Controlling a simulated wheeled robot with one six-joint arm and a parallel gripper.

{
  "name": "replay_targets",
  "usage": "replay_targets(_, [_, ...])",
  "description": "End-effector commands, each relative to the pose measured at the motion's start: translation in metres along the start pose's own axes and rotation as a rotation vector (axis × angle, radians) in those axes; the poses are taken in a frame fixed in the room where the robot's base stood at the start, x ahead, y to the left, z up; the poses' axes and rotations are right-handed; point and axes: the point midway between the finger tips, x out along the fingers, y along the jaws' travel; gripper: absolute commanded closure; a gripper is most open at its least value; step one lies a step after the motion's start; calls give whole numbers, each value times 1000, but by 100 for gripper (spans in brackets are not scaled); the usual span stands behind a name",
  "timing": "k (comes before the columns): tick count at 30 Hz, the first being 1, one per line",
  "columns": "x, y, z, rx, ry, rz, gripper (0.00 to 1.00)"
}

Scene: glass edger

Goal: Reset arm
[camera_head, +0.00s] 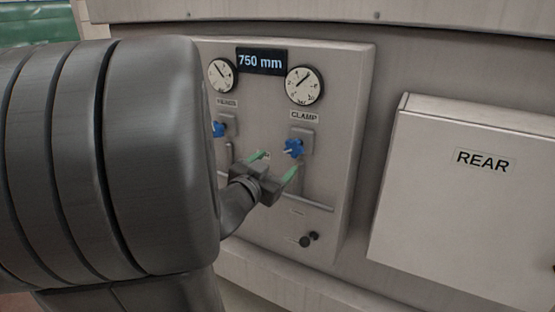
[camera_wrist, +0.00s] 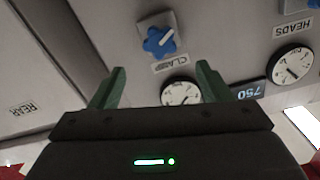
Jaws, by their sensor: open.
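My gripper (camera_head: 277,165) is in front of the machine's control panel (camera_head: 345,130) in the head view, with its two green fingers apart and nothing between them. The wrist view shows the same open fingers of my gripper (camera_wrist: 158,85) at the bottom, with the panel upside down beyond. The blue CLAMP knob (camera_head: 293,148) is just above the right finger in the head view and apart from the gripper in the wrist view (camera_wrist: 159,41).
Two round gauges, left (camera_head: 222,75) and right (camera_head: 305,85), flank a display (camera_head: 261,61) reading 750 mm. A black knob (camera_head: 309,240) is low on the panel. A box marked REAR (camera_head: 470,200) stands out at the right.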

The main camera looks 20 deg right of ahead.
Motion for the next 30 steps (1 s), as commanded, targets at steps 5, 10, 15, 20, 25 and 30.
replay_targets(5, [-8, 0, 0, 0, 1, 0, 29])
replay_targets(10, [-9, 0, 0, 0, 0, 0, 29])
replay_targets(15, [-8, 0, 0, 0, 0, 1, 29])
replay_targets(20, [0, 0, 0, 0, 0, 3, 29])
replay_targets(25, [22, 0, -1, -2, 0, 4, 29])
replay_targets(30, [50, 1, -1, -1, 0, 4, 29])
